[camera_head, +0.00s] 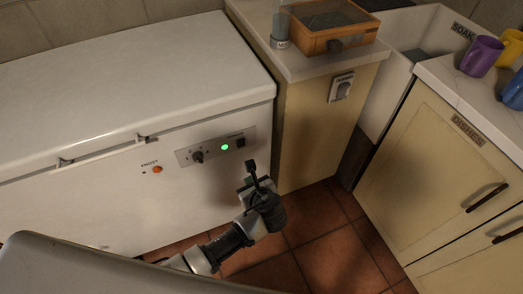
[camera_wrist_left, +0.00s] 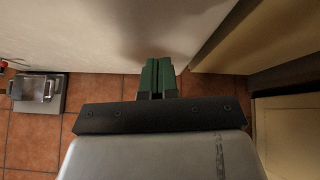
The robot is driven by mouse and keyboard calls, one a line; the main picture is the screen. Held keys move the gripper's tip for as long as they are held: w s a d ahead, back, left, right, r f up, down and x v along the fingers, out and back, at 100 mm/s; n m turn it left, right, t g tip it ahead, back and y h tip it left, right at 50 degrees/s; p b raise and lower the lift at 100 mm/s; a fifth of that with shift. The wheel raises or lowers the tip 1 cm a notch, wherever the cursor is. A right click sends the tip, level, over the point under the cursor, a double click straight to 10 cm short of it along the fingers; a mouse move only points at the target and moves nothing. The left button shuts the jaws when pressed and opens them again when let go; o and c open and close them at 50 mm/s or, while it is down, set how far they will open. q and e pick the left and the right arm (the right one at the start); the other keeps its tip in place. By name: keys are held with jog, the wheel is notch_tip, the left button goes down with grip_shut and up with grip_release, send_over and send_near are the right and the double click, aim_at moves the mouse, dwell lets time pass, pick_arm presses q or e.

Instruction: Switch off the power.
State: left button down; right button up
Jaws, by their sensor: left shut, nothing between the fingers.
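A white chest freezer (camera_head: 130,100) stands at the left. Its front panel (camera_head: 215,146) carries a dark knob (camera_head: 197,156), a lit green light (camera_head: 225,147) and a small black switch (camera_head: 241,142) under a label too small to read. My left gripper (camera_head: 251,170) is just below and right of the black switch, in front of the freezer, apart from the switch in the picture. In the left wrist view its green-padded fingers (camera_wrist_left: 157,78) are shut with nothing between them, close to the white freezer face (camera_wrist_left: 90,35). My right gripper is not in view.
An orange button (camera_head: 157,170) sits left of the panel. A beige cabinet side (camera_head: 300,130) with a rotary switch plate (camera_head: 342,87) stands right of the freezer. A cupboard (camera_head: 430,175) is farther right. Tiled floor (camera_head: 320,235) is open between. A grey object (camera_wrist_left: 38,92) lies at the wrist view's left.

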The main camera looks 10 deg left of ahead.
pick_arm(q)
notch_tip(320, 180, up, 6)
jog(key=d+m+t, duration=0.1)
jog(key=d, duration=0.1)
jog(key=shift+w+d+f+m+y, duration=0.2)
jog(key=shift+w+d+m+y, duration=0.1)
jog(key=shift+w+m+y, duration=0.15)
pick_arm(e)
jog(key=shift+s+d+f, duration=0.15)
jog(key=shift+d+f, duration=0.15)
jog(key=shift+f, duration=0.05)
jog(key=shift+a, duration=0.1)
